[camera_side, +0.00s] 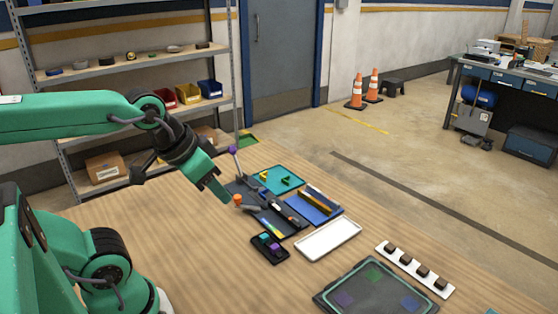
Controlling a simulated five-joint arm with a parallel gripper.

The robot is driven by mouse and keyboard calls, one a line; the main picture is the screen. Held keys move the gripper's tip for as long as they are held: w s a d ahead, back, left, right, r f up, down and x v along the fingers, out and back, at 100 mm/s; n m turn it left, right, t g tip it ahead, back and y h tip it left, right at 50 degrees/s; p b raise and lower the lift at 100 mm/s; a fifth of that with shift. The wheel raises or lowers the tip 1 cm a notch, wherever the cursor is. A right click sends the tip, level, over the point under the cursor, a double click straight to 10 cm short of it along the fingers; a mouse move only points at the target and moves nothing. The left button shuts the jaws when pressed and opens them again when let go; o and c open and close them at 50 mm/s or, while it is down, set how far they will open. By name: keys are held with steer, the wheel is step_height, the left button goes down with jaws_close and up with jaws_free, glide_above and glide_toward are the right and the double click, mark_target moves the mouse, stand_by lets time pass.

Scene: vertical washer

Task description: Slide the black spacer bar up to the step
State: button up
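My gripper (226,196) points down and to the right over the left part of the dark fixture plate (280,228). Its tip is close to an orange-capped part (238,200); I cannot tell whether they touch. The finger gap does not show clearly. A blue tray (318,218) right of the plate holds a long dark bar and a yellow-orange bar (316,196) side by side. Small dark parts also lie on the plate. I cannot tell for sure which dark piece is the black spacer bar, and the step is too small to make out.
A teal tray (268,185) with yellow-green pieces lies behind. A small black holder (269,254) with coloured blocks, an empty white tray (329,246), a dark panel (352,275) with coloured squares and a white strip (414,264) with several dark blocks stand nearer. Bare wood lies left.

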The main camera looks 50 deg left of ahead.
steer(key=shift+w, duration=0.1)
steer(key=m+g, duration=0.5)
steer(key=m, duration=1.3)
glide_above(277, 207)
step_height(277, 207, down, 15)
steer(key=shift+d+r, duration=0.1)
steer(key=shift+d, duration=0.05)
steer(key=shift+a+f+g, duration=0.2)
steer(key=shift+f+g, duration=0.1)
steer(key=shift+f, duration=0.1)
steer(key=shift+f, duration=3.85)
